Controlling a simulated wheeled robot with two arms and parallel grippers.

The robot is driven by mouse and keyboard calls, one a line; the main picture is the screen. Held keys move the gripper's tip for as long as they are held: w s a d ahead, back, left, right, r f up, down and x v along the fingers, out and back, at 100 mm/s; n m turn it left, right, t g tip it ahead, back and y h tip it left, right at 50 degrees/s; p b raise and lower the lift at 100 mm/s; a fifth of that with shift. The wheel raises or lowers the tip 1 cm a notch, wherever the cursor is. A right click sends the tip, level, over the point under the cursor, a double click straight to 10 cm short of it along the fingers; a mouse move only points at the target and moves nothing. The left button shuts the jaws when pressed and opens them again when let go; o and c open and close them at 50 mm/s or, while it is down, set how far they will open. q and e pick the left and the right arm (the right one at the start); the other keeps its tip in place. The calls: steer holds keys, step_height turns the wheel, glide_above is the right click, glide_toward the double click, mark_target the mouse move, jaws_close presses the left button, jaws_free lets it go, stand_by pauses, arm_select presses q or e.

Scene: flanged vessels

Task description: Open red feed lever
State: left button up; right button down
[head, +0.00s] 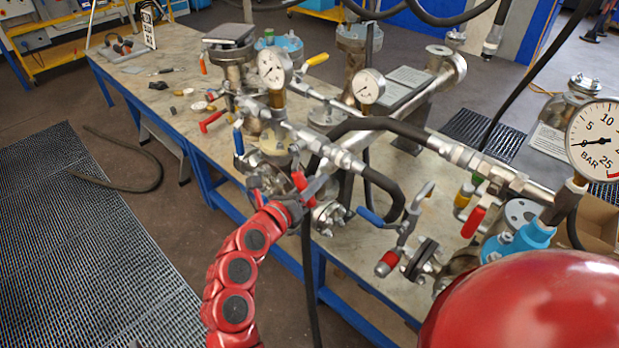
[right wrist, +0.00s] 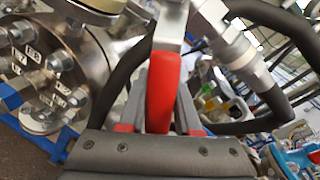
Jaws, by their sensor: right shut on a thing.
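The red feed lever (right wrist: 163,92) stands upright between the two grey fingers of my right gripper (right wrist: 160,110) in the right wrist view. The fingers are closed around its lower part, and its top meets a bright metal valve piece. In the head view my right gripper (head: 303,195) is at the front edge of the bench, below the pipework. A red lever (head: 299,180) shows there, partly hidden by the gripper. My left gripper is in neither view.
Several other levers are close by: a red one (head: 211,122), a blue one (head: 238,138), another blue one (head: 370,215) and another red one (head: 473,221). A thick black hose (head: 372,126) arches above the gripper. Pressure gauges (head: 273,69) rise behind.

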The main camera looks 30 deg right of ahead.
steer(key=shift+s+r, duration=0.1)
steer(key=shift+r, duration=0.05)
stand_by(0.3)
steer(key=c, duration=0.6)
jaws_free()
steer(key=b+v, duration=0.4)
steer(key=v, duration=1.3)
steer(key=shift+s+a, duration=0.1)
steer(key=shift+a, duration=0.05)
